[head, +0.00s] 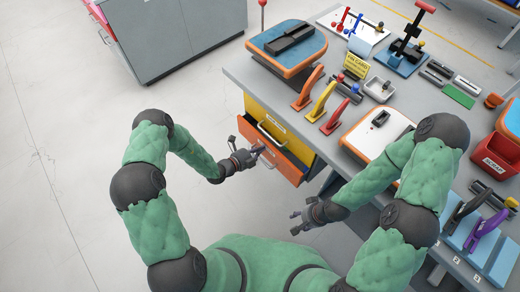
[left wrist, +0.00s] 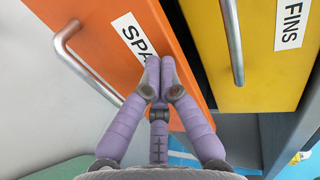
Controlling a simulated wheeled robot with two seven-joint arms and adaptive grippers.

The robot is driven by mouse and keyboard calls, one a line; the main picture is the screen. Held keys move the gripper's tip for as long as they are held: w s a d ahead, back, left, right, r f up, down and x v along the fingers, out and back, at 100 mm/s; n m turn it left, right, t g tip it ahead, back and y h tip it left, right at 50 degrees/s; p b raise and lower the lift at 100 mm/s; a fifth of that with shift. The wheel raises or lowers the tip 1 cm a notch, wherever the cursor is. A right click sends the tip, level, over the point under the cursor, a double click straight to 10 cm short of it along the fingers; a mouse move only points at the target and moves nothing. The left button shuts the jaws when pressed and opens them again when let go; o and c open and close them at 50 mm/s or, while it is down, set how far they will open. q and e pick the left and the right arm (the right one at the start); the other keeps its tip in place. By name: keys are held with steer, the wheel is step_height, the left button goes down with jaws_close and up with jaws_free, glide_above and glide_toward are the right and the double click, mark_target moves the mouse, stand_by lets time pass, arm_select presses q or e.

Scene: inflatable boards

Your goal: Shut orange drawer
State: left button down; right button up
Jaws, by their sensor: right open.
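The orange drawer (head: 288,166) is below the yellow drawer (head: 280,129) at the workbench's left end. Its front stands out a little from the cabinet. In the left wrist view, the orange front (left wrist: 112,22) has a metal handle (left wrist: 85,70) and a white label, partly hidden by my fingers. My left gripper (head: 252,155) is at the orange front; in the wrist view its fingertips (left wrist: 159,75) are together over the label, beside the handle, holding nothing visible. I cannot tell whether they touch the front. My right gripper (head: 298,218) is open and empty, below and right of the drawer.
The grey workbench (head: 237,70) holds orange, yellow and red levers (head: 322,102), boards and small tools. A red bin (head: 498,155) is at the right. A grey cabinet (head: 185,35) stands at the back left. The floor left of the drawers is clear.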

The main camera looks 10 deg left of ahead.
arm_select(q)
steer(key=w+d, duration=0.1)
steer(key=w, duration=0.1)
steer(key=w+d, duration=0.2)
steer(key=shift+w+d, duration=0.1)
steer(key=shift+d, duration=0.1)
arm_select(e)
steer(key=shift+r, duration=0.2)
arm_select(q)
steer(key=shift+r, duration=0.1)
steer(key=shift+a, duration=0.1)
steer(key=shift+a, duration=0.1)
steer(key=s+a+p, duration=0.2)
steer(key=s+a, duration=0.1)
steer(key=s, duration=0.1)
steer(key=p, duration=0.2)
glide_toward(266, 144)
steer(key=shift+s+a+f, duration=0.45)
steer(key=shift+s+a, duration=0.2)
steer(key=shift+s, duration=0.2)
arm_select(e)
steer(key=shift+s+r, duration=0.3)
steer(key=shift+r, duration=0.65)
steer(key=shift+s+r, duration=0.3)
steer(key=shift+r, duration=0.65)
